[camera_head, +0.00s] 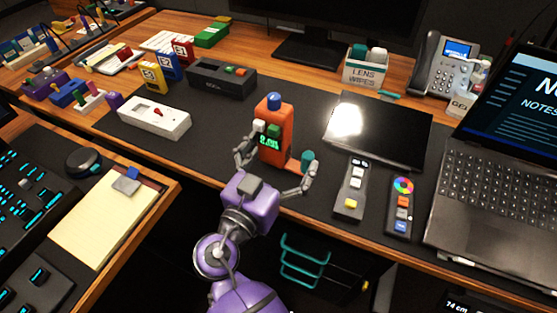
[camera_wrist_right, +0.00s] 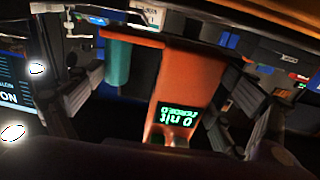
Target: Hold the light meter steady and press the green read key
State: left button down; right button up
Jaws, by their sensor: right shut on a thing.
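The light meter (camera_head: 273,108) is an orange upright body with a blue dome on top, standing on the dark desk mat. Its lit green display shows on its front, and a dark green key (camera_head: 275,130) sits above it beside a pale key. An orange foot with a teal cylinder (camera_head: 308,158) juts from its right side. My right gripper (camera_head: 274,168) is shut on the meter, one finger on each side. In the right wrist view the orange body (camera_wrist_right: 185,75) lies between the fingers, display inverted. My left gripper is not in view.
A dark flat panel (camera_head: 378,130), two handheld remotes (camera_head: 351,188) and a laptop (camera_head: 490,190) lie to the right. A black box (camera_head: 221,78) is behind. Bare mat surrounds the meter.

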aim_at(291, 150)
jog(key=shift+w+d+f+b, duration=0.25)
jog(key=shift+w+f+b, duration=0.15)
jog(key=shift+w, duration=0.2)
jog(key=shift+w+d+f+b, duration=0.25)
jog(key=shift+w+f+b, duration=0.15)
jog(key=shift+w, duration=0.15)
jog(key=shift+w+d+f+b, duration=0.3)
jog(key=shift+w+b, duration=0.1)
jog(key=shift+w, duration=0.2)
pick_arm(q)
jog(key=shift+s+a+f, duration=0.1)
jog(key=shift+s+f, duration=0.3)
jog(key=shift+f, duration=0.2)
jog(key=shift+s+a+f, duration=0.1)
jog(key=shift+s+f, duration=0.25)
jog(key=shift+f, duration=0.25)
pick_arm(e)
jog(key=shift+r, duration=0.1)
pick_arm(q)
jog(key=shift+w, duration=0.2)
pick_arm(e)
jog(key=o, duration=0.8)
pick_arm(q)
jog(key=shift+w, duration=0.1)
